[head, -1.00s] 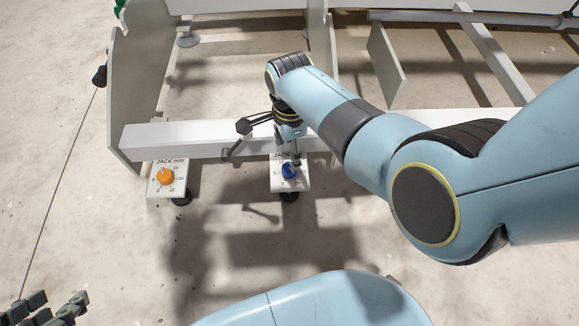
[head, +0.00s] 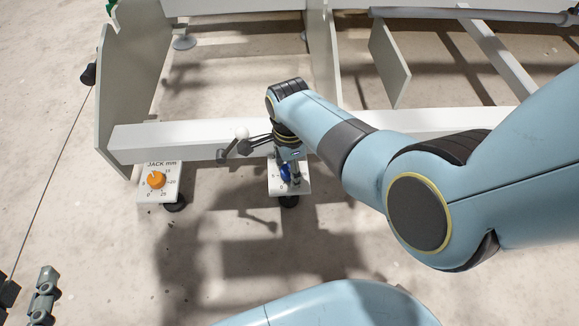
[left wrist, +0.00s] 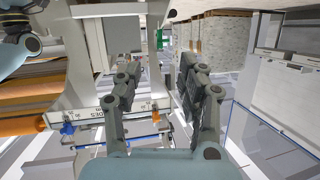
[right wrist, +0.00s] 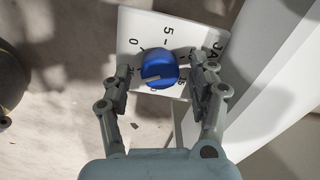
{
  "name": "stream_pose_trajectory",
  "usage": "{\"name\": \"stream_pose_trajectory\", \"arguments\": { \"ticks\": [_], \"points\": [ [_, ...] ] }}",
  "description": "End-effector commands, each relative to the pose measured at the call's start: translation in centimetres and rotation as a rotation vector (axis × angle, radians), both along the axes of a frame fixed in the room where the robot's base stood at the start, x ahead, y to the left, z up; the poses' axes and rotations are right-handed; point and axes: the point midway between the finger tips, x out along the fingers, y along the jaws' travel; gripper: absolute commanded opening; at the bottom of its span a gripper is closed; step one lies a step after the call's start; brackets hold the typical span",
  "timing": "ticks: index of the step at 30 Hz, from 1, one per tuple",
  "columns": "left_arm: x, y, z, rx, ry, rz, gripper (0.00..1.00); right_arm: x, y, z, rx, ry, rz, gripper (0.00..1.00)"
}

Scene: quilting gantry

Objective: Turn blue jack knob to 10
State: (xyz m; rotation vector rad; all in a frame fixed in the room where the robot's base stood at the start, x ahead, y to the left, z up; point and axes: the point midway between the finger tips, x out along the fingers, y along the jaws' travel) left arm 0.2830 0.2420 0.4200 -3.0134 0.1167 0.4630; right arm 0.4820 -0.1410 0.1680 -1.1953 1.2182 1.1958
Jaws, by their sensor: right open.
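The blue jack knob (head: 285,174) sits on a white dial plate (head: 303,189) under the gantry beam in the head view, partly hidden by my right gripper (head: 288,166). In the right wrist view the knob (right wrist: 163,62) lies between the two spread fingers of my right gripper (right wrist: 163,80). The left finger stands a little apart from it and the right finger is close beside it; contact cannot be told. A pale pointer bar shows on the knob's lower left; several scale numbers are partly hidden. My left gripper (left wrist: 162,88) is open and empty, away from the knob.
An orange jack knob (head: 157,180) sits on a similar plate to the left. Black feet are under the plates. Floor in front is clear.

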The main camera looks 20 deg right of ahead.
Motion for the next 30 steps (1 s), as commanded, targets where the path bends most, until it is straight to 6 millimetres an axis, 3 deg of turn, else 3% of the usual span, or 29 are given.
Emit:
{"name": "stream_pose_trajectory", "arguments": {
  "ticks": [7, 19, 28, 30],
  "points": [
    [0.0, 0.0, 0.1, 0.000, -0.003, 0.000, 0.40, 0.0, 0.0, 0.0, 0.000, -0.001, 0.000, 0.58],
    [0.0, 0.0, 0.1, 0.000, -0.002, 0.000, 0.40, 0.0, 0.0, 0.0, 0.000, 0.000, 0.000, 0.05],
    [-0.1, 0.1, -0.1, -0.001, 0.018, 0.003, 0.40, 0.0, 0.0, 0.1, 0.000, 0.000, 0.035, 0.05],
    [-1.6, 0.2, -1.7, -0.002, 0.085, 0.011, 0.40, 0.1, 0.0, 0.2, 0.000, -0.001, 0.063, 0.05]
  ]
}}
